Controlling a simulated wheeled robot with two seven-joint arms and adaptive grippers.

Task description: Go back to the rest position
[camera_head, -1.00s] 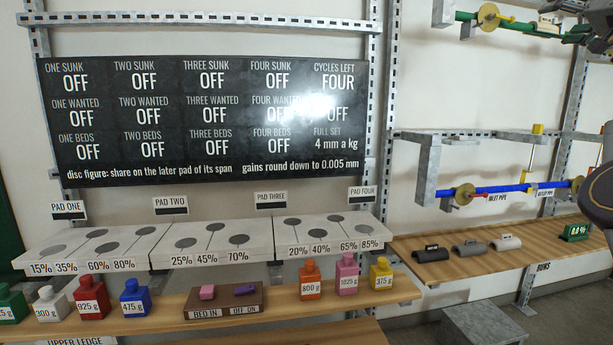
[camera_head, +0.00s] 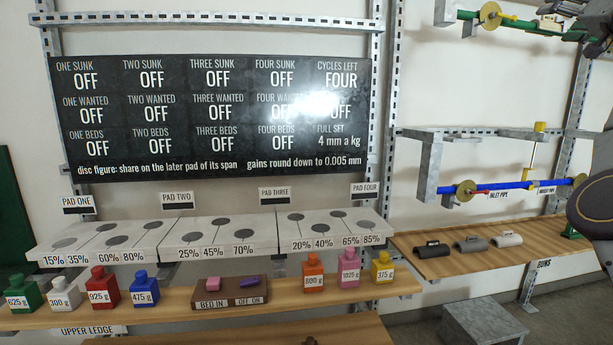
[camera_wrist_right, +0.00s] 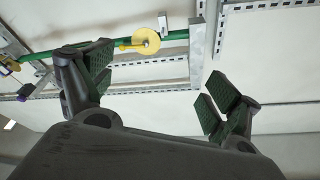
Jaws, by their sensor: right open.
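My right gripper (camera_wrist_right: 163,85) is open and empty in the right wrist view, its two green-padded fingers spread wide apart. Beyond it are a green pipe (camera_wrist_right: 113,57) and a yellow disc (camera_wrist_right: 145,41) on a grey wall bracket; the gripper looks apart from them. In the head view, part of my right arm (camera_head: 592,190) cuts in at the right edge, in front of the wall and bench. My left gripper is not in view.
A ledge (camera_head: 180,299) holds several coloured bottles and a brown button block (camera_head: 231,299). White pads (camera_head: 112,256) stand behind it. The right bench (camera_head: 430,268) carries dark and grey saddles. A blue pipe (camera_head: 510,188) is bracketed above. A grey box (camera_head: 485,325) stands low.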

